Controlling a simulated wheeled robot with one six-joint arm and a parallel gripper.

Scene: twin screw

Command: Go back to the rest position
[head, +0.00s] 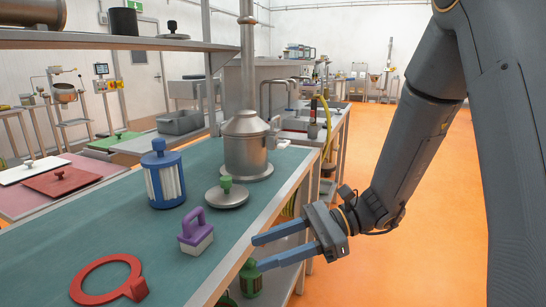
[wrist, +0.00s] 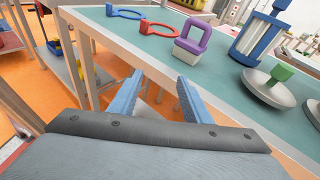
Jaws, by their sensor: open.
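My gripper (head: 270,250) is open and empty, its two blue fingers apart. In the head view it hangs beside the right edge of the bench, pointing left, with the dark grey arm coming down from the upper right. In the wrist view the open fingers (wrist: 158,95) point toward the bench edge. No object is between the fingers.
The teal bench (head: 110,225) holds a red ring (head: 82,285), a purple-handled block (head: 196,236), a blue-capped cylinder (head: 165,178), a green-knobbed lid (head: 227,198) and a steel pot (head: 247,150). A green lantern-like item (head: 250,281) stands below. Orange floor (head: 425,215) is clear at right.

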